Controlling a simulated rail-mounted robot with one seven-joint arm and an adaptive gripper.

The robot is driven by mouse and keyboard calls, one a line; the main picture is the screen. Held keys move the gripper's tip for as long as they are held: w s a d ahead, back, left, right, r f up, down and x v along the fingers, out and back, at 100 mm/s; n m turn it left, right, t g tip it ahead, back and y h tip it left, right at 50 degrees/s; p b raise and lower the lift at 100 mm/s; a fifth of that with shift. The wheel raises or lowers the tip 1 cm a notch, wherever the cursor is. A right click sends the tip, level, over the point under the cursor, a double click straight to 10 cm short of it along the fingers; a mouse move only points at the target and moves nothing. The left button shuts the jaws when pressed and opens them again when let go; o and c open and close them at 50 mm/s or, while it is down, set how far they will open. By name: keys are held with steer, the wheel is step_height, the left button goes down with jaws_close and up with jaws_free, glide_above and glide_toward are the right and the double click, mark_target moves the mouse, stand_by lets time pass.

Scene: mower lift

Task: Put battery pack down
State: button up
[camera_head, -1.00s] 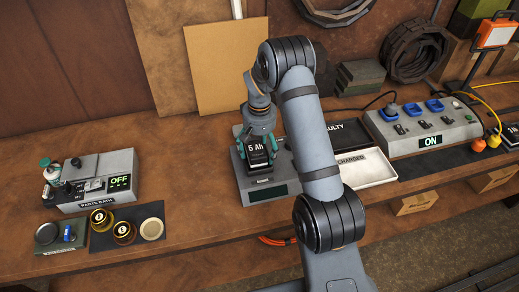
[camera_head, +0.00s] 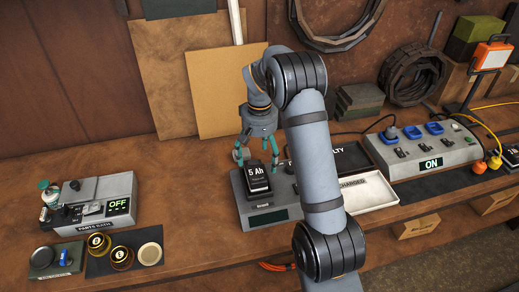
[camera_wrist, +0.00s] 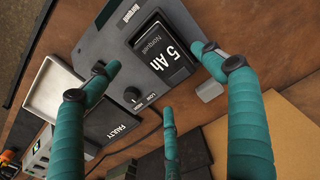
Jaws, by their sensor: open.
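The battery pack (camera_head: 257,177), black with "5 Ah" in white, sits upright on the grey tester unit (camera_head: 267,218) with a dark display on its front. My gripper (camera_head: 257,148) is above and behind the pack, its teal fingers spread and empty. In the wrist view the battery pack (camera_wrist: 160,48) lies in its place on the tester (camera_wrist: 105,45), near a round knob. My gripper's fingers (camera_wrist: 165,80) are apart there, and none visibly touches the pack.
A white tray (camera_head: 366,195) marked "CHARGED" and a dark "FAULTY" tray (camera_head: 345,157) are right of the tester. A power strip (camera_head: 425,148) reading "ON" stands farther right. The parts bath (camera_head: 92,208) reading "OFF" is at left, with bare bench between it and the tester.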

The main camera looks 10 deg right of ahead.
mark_target(259, 170)
steer(key=shift+r, duration=2.35)
steer(key=shift+f, duration=0.2)
step_height(259, 170, down, 13)
steer(key=shift+r+p, duration=0.1)
steer(key=shift+p, duration=0.45)
steer(key=shift+f+b, duration=0.3)
steer(key=shift+b, duration=0.05)
steer(key=shift+r+p, duration=0.5)
